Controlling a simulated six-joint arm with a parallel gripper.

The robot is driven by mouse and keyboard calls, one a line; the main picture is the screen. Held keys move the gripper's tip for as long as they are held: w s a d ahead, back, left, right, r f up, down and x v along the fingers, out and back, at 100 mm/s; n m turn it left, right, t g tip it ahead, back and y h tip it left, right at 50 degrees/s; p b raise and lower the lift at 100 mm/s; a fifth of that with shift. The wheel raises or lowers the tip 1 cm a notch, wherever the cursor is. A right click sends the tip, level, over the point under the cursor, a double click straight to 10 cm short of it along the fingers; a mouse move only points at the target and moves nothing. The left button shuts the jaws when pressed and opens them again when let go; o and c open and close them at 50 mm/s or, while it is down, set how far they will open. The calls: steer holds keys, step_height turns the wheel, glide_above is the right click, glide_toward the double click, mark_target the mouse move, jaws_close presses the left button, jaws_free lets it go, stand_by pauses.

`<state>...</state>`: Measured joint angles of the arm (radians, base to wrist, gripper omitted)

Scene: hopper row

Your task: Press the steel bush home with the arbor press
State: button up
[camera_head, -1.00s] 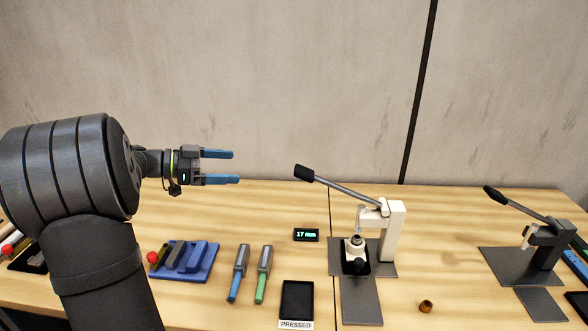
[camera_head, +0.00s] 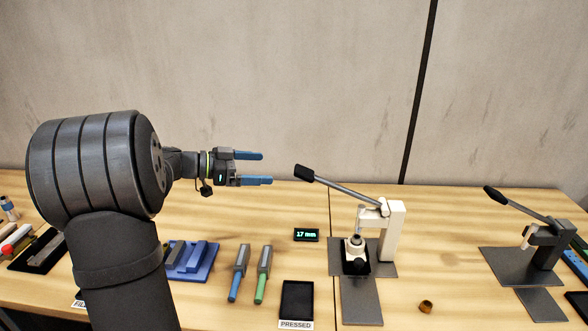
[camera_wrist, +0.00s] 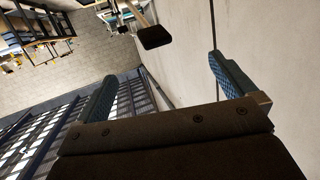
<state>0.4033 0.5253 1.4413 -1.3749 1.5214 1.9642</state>
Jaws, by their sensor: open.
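The white arbor press (camera_head: 396,228) stands on a dark base plate right of centre. Its lever slants up to the left and ends in a black knob (camera_head: 304,173). A small grey steel ring, apparently the steel bush (camera_head: 356,240), sits on a white part in a black holder under the ram; how deep it sits is unclear. My gripper (camera_head: 267,168) is open and empty, its blue fingers pointing right, left of the knob and apart from it. In the wrist view the knob (camera_wrist: 155,37) shows beyond and between the open fingers (camera_wrist: 162,68).
A display (camera_head: 306,235) reads 17 mm. A black tray (camera_head: 297,301) marked PRESSED lies in front, beside two handled tools (camera_head: 250,275) and a blue block holder (camera_head: 205,262). A brass-coloured piece (camera_head: 426,307) lies right. A dark second press (camera_head: 545,250) stands far right.

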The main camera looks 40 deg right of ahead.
steer(key=v, duration=1)
steer(key=shift+d, duration=0.1)
steer(key=c, duration=0.5)
steer(key=shift+s+d+y, duration=0.2)
steer(key=shift+d+y, duration=0.05)
steer(key=shift+y, duration=0.05)
steer(key=c, duration=0.3)
steer(key=s+d+n+y, duration=0.1)
steer(key=s+d+f+n+y, duration=0.1)
steer(key=d, duration=0.1)
steer(key=s+d+y, duration=0.1)
steer(key=d+y, duration=0.1)
steer(key=shift+s+d+f+n, duration=0.1)
steer(key=shift+s+f+n, duration=0.2)
steer(key=shift+s+n, duration=0.1)
jaws_close()
step_height(320, 180, up, 8)
steer(key=n+t+y, duration=0.7)
steer(key=n+t, duration=0.3)
steer(key=n, duration=0.1)
glide_above(304, 167)
steer(key=s+a, duration=0.1)
steer(key=s, duration=0.1)
steer(key=shift+w+a+f, duration=0.1)
steer(key=shift+w+f, duration=0.05)
steer(key=shift+f, duration=1.4)
steer(key=shift+w+a+f, duration=0.1)
steer(key=shift+f, duration=1.5)
